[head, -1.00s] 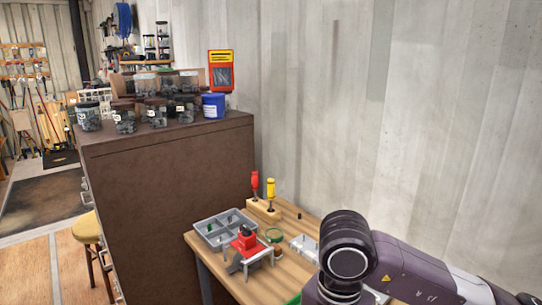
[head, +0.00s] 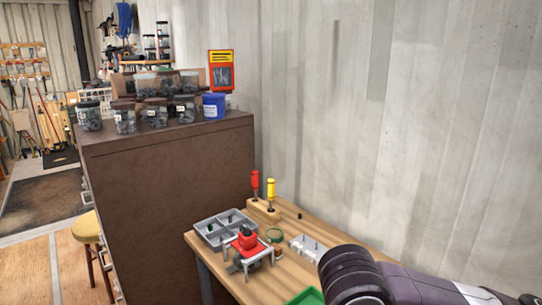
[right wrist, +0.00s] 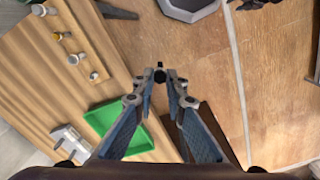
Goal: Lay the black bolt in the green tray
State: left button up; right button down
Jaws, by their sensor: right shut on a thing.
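In the right wrist view my right gripper (right wrist: 160,78) is shut on a small dark piece, seemingly the black bolt (right wrist: 160,73), at its fingertips. The fingertips show beyond the table's edge, against the wooden floor. The green tray (right wrist: 102,120) lies on the table to the left of the fingers, partly covered by one finger, and its visible floor looks empty. In the head view a corner of the green tray (head: 306,297) shows at the bottom edge beside my right arm. My right gripper is out of the head view, and my left gripper is in neither view.
On the table stand a grey compartment tray (head: 211,245), a red-topped stand (head: 247,240), a green ring (head: 275,235), a metal block (head: 307,248) and two screwdrivers in a wooden block (head: 263,212). Several bolts (right wrist: 75,59) stand near the table's edge. A brown cabinet (head: 170,190) rises behind.

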jog(key=w+d+f+m+b, duration=0.1)
jog(key=w+d+f+m, duration=0.1)
jog(key=d, duration=0.8)
jog(key=shift+f+m+b, duration=0.35)
jog(key=shift+m+b, duration=0.05)
jog(key=shift+w, duration=0.1)
